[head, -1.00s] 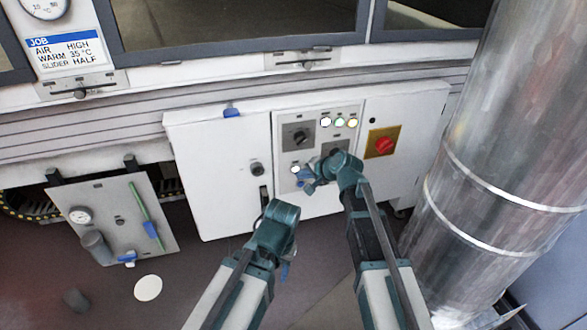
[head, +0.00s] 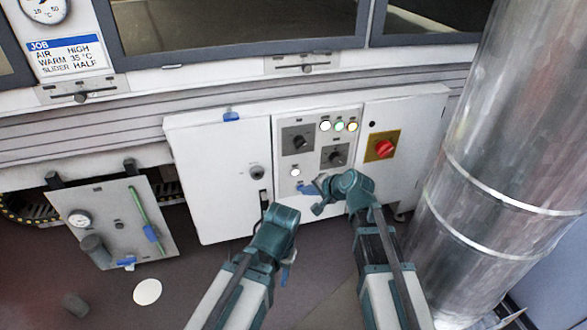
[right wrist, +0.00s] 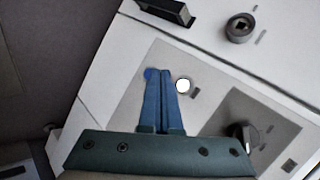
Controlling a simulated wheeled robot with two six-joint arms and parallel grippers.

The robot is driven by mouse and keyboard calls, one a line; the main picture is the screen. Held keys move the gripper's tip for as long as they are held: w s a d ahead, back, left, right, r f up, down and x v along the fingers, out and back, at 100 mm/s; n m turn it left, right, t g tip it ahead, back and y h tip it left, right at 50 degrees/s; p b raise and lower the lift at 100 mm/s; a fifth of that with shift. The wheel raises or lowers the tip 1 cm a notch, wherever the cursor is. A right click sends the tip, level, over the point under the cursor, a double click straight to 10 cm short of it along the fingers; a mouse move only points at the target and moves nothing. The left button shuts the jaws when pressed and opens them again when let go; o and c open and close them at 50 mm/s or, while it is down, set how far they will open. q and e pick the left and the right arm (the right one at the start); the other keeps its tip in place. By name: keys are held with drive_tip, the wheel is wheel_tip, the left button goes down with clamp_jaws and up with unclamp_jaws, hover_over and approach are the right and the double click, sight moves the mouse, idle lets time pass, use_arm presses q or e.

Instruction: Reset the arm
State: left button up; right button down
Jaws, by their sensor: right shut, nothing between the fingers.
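My right gripper (head: 308,189) is shut and empty in front of the control cabinet (head: 220,175), just below a white round button (head: 295,172). In the right wrist view its two blue fingers (right wrist: 157,76) lie side by side, with the white button (right wrist: 183,86) just right of their tips. I cannot tell whether they touch the panel. My left gripper (head: 285,272) hangs low in front of the cabinet's lower edge. Only a bit of blue shows past its wrist, so its jaws are mostly hidden.
A large metal duct (head: 490,170) stands close on the right. A gauge plate (head: 110,222) is at left.

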drive_tip(key=s+f+n+g+h, duration=0.2)
drive_tip(key=s+f+n, duration=0.1)
drive_tip(key=s, duration=0.4)
drive_tip(key=s+f+n+g+h, duration=0.1)
drive_tip(key=s+f+n+g, duration=0.25)
drive_tip(key=s, duration=0.35)
drive_tip(key=s+d+n+g+h+p, duration=0.15)
drive_tip(key=s+d+n+h, duration=0.35)
drive_tip(key=s, duration=0.6)
wheel_tip(320, 180, up, 37)
drive_tip(key=p, duration=3.6)
drive_tip(key=shift+w+a+g+p, duration=0.3)
drive_tip(key=shift+w+a, duration=0.1)
